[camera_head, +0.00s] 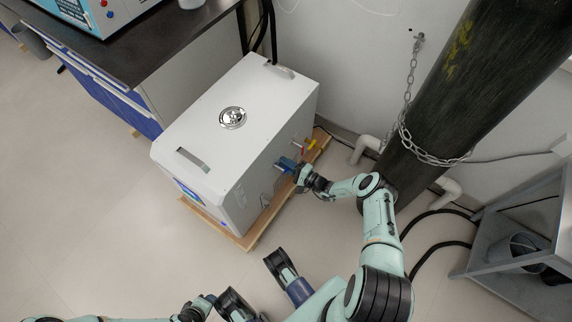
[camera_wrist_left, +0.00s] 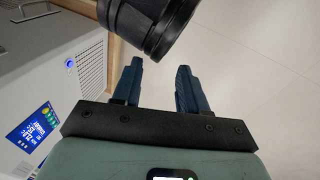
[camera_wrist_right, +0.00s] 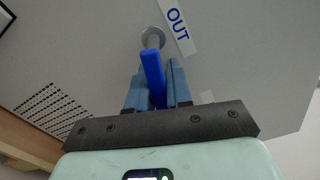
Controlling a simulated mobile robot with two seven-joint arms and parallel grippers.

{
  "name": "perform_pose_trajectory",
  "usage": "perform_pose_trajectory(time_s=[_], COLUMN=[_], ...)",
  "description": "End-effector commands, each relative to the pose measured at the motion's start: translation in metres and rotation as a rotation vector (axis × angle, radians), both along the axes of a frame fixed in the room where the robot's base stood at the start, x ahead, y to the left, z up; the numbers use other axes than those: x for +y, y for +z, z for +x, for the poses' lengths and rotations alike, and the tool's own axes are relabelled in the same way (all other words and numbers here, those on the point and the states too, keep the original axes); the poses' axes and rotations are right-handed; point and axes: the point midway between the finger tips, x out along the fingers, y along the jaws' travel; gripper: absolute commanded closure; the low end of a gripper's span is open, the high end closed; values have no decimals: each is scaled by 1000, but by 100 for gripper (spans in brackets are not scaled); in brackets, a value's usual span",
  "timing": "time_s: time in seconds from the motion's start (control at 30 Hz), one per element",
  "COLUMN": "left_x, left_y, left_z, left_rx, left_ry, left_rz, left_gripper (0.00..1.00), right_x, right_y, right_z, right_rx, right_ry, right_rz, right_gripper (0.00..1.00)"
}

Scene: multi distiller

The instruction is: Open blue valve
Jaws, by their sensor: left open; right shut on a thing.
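The blue valve is a straight blue handle (camera_wrist_right: 152,75) on a round metal fitting (camera_wrist_right: 153,38), beside an "OUT" label, in the right wrist view. My right gripper (camera_wrist_right: 157,85) is shut on the handle, with a finger on either side. In the head view my right gripper (camera_head: 287,165) is at the side of the white machine (camera_head: 215,110), and the handle is hard to tell from the blue fingers. My left gripper (camera_wrist_left: 158,85) is open and empty in the left wrist view, away from the valve.
The machine stands on a wooden base (camera_head: 245,240). A dark chained cylinder (camera_head: 455,90) and a grey metal frame (camera_head: 520,215) stand at the right. The floor at left is clear.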

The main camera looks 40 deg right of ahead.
Motion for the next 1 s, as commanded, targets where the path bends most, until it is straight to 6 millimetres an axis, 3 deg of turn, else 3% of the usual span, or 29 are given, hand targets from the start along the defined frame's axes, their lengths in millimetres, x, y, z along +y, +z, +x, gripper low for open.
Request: perform_pose_trajectory(time_s=[0.43, 1.0], left_x=[-13, -15], left_y=[20, 23], left_z=[-26, -31], left_rx=[67, 82], left_ry=[-29, -34], left_rz=[-33, -39], left_gripper=[57, 57], right_x=[-3, -3], right_y=[10, 10], right_z=[0, -1], right_rx=[-74, -90], right_ry=[-2, -1], right_rz=[-261, -316], right_gripper=[100, 100])
